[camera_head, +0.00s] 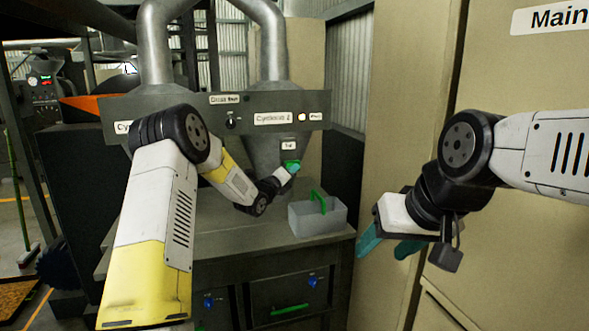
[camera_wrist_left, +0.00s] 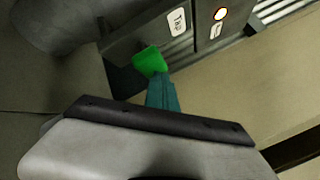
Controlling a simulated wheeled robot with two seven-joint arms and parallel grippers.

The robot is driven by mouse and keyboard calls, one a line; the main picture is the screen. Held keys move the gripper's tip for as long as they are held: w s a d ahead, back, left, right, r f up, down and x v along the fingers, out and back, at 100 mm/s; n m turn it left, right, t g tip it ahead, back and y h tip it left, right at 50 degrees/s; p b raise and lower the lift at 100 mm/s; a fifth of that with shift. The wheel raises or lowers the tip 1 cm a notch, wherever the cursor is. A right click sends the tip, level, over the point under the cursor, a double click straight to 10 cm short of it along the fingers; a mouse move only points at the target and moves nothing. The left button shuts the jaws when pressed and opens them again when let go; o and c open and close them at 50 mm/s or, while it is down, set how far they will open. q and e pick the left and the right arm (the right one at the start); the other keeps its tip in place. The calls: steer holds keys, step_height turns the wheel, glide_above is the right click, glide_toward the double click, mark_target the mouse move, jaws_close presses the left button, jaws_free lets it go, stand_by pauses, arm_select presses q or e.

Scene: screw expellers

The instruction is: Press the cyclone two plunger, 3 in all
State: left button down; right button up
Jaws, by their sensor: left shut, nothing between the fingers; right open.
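The Cyclone 2 hopper (camera_head: 270,148) hangs below a grey panel (camera_head: 270,112) labelled "Cyclone 2". A green plunger knob (camera_head: 291,164) sits low on the hopper, under a small label (camera_head: 289,146). My left gripper (camera_head: 287,168) is shut and empty, with its teal fingertips at the green knob. In the left wrist view the green knob (camera_wrist_left: 150,62) is right at the tip of my left gripper's teal fingers (camera_wrist_left: 162,92); whether they touch is hard to tell. My right gripper (camera_head: 388,243) is open and empty, off to the right in front of the tan cabinet.
A translucent bin (camera_head: 317,217) with a green handle stands on the grey bench (camera_head: 240,250) below the hopper. Drawers with a green handle (camera_head: 289,309) are under the bench. A tan cabinet (camera_head: 405,120) stands close on the right. A second hopper is mostly hidden behind my left arm.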

arm_select(q)
steer(key=shift+s+d, duration=0.25)
steer(key=shift+s, duration=0.6)
steer(key=shift+s+d, duration=0.25)
steer(key=shift+s, duration=0.55)
steer(key=shift+s+d, duration=0.25)
steer(key=shift+s, duration=0.55)
steer(key=shift+s+d, duration=0.25)
steer(key=shift+s, duration=0.55)
stand_by(0.6)
